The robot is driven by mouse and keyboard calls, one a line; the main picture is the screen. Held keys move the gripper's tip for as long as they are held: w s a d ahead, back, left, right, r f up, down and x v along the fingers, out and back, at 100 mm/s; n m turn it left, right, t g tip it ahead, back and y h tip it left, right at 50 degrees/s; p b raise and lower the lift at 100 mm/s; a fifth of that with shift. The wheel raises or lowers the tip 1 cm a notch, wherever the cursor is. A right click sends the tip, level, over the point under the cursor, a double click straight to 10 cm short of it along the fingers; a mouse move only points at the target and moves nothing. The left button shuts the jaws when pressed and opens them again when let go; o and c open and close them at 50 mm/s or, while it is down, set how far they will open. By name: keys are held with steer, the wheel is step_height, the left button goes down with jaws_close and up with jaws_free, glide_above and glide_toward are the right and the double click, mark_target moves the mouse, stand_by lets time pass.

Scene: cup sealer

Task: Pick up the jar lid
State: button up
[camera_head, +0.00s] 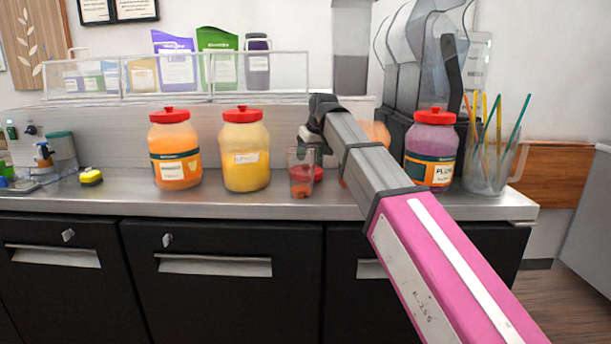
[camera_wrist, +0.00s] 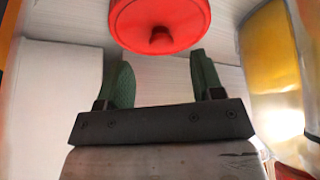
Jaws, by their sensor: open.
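A round red jar lid with a small knob (camera_wrist: 160,22) shows at the top of the wrist view, just beyond my fingertips and cut off by the frame's edge. In the head view a red lid (camera_head: 319,173) lies on the counter, partly behind a clear cup. My gripper (camera_wrist: 164,75) is open, its two green-padded fingers apart with nothing between them. In the head view my gripper (camera_head: 312,146) hangs above the lid and cup, pointing down. Whether the fingers are level with the lid is hard to tell.
The clear cup (camera_head: 301,176) stands close by the lid. An orange jar (camera_head: 175,155) and a yellow jar (camera_head: 246,155) stand to the left, a plum jar (camera_head: 431,152) to the right. Another orange jar (camera_head: 377,133) is mostly hidden behind my arm. A pitcher (camera_head: 485,158) holds straws.

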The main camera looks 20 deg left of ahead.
steer(key=x, duration=0.4)
steer(key=shift+w+a, duration=0.1)
steer(key=shift+a, duration=0.1)
steer(key=c, duration=1)
